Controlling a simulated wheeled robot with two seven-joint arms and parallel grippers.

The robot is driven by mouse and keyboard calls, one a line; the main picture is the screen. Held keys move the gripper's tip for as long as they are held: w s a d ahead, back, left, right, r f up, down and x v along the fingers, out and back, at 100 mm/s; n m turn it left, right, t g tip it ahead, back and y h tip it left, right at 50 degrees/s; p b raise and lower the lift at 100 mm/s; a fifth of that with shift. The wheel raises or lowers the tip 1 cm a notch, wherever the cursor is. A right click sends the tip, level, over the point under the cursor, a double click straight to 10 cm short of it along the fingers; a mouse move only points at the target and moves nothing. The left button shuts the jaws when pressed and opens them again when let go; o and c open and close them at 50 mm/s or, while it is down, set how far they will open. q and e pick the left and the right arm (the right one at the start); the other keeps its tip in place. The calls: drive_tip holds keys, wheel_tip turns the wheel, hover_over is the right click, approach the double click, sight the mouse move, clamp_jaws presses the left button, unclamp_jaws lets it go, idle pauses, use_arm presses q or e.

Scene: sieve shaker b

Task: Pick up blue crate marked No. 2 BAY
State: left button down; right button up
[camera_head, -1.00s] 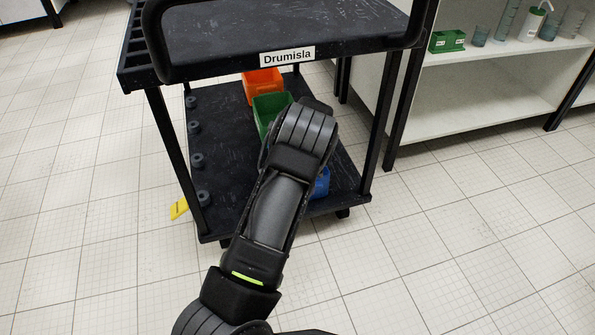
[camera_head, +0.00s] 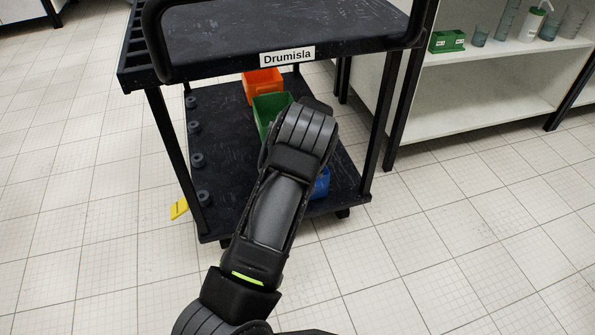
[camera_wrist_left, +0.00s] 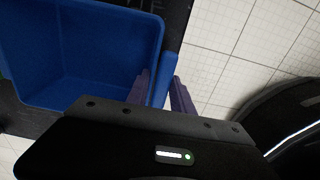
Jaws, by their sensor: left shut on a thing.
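The blue crate shows as a small patch (camera_head: 322,184) on the lower shelf of the black cart in the head view, mostly hidden behind my left arm. In the left wrist view the blue crate (camera_wrist_left: 85,50) is large, empty inside where I can see, and tilted in the picture. My left gripper (camera_wrist_left: 165,90) is shut on the crate's right wall, with one finger inside it and one outside. The fingers are hidden in the head view. No marking on the crate can be read. My right gripper is not in view.
The cart's lower shelf (camera_head: 232,150) also holds a green crate (camera_head: 270,106) and an orange crate (camera_head: 263,86) farther back. The upper shelf (camera_head: 290,30), labelled Drumisla, hangs over them. Cart posts stand on both sides. A yellow object (camera_head: 179,208) lies left of the cart.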

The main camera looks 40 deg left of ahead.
use_arm(q)
drive_tip(key=shift+r, duration=0.15)
drive_tip(key=shift+w+r+p, duration=0.1)
drive_tip(key=shift+r+p, duration=0.35)
drive_tip(key=shift+r, duration=0.1)
drive_tip(key=r+p, duration=0.1)
drive_tip(key=r, duration=0.1)
drive_tip(key=shift+s+a+r+p, duration=0.1)
drive_tip(key=shift+s+r+p, duration=0.1)
drive_tip(key=shift+r+p, duration=0.2)
drive_tip(key=s+a+p, duration=0.4)
drive_tip(key=s+a, duration=0.6)
drive_tip(key=s, duration=0.4)
drive_tip(key=shift+s+f, duration=0.3)
drive_tip(key=shift+f, duration=0.05)
drive_tip(key=shift+w+r, duration=0.1)
